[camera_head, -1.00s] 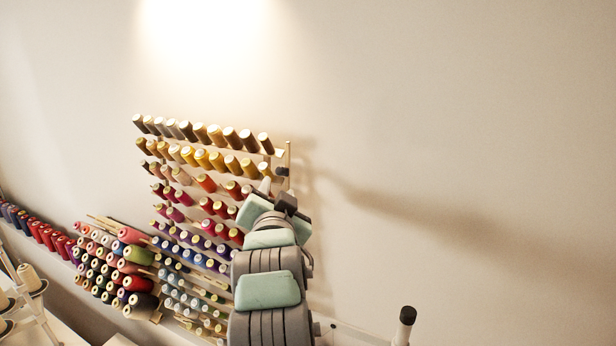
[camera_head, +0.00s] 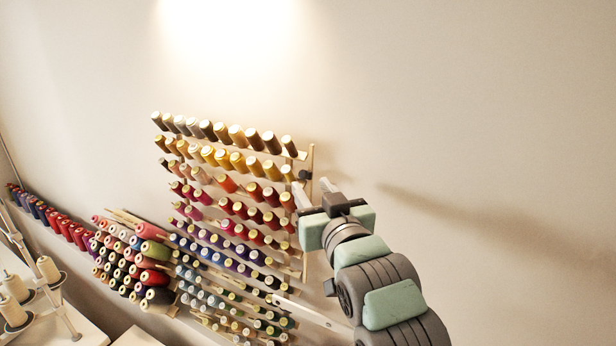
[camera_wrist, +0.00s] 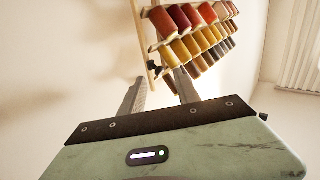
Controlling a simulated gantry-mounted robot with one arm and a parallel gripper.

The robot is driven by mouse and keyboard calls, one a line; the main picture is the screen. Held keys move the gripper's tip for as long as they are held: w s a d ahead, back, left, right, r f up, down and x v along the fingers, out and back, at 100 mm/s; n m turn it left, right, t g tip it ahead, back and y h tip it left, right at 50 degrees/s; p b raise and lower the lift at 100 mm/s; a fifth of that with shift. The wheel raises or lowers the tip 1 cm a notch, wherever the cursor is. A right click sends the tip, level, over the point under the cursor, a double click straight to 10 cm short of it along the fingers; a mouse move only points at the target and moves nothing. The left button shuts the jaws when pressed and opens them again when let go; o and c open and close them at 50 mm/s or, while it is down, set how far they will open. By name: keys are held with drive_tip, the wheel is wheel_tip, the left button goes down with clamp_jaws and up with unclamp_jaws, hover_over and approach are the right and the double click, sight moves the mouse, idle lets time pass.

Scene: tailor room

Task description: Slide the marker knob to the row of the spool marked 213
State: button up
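The marker knob (camera_head: 305,174) is small and dark. It sits on the upright rail at the rack's right edge, near the upper rows; the wrist view shows it too (camera_wrist: 155,70). My gripper (camera_head: 314,188) is open and empty, its two pale fingers apart and pointing up toward the knob from just below it. In the wrist view the knob appears between the fingertips (camera_wrist: 160,77), beyond them; contact cannot be told. The spool rack (camera_head: 306,155) carries slanting rows of coloured spools. No spool number is readable, so the spool marked 213 cannot be picked out.
My fingers are close to the spools at the rack's right end. A lower rack of large spools (camera_head: 150,250) stands left, with a row of red and blue spools (camera_head: 60,222) beyond. White cone stands (camera_head: 50,270) are at lower left. The wall right of the rack is bare.

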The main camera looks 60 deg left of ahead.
sight(303, 176)
drive_tip(key=shift+w+a, duration=0.15)
drive_tip(key=shift+a, duration=0.85)
drive_tip(key=shift+w+a, duration=0.15)
drive_tip(key=shift+a, duration=0.85)
clamp_jaws()
drive_tip(key=shift+s+r, duration=0.1)
drive_tip(key=shift+r, duration=0.05)
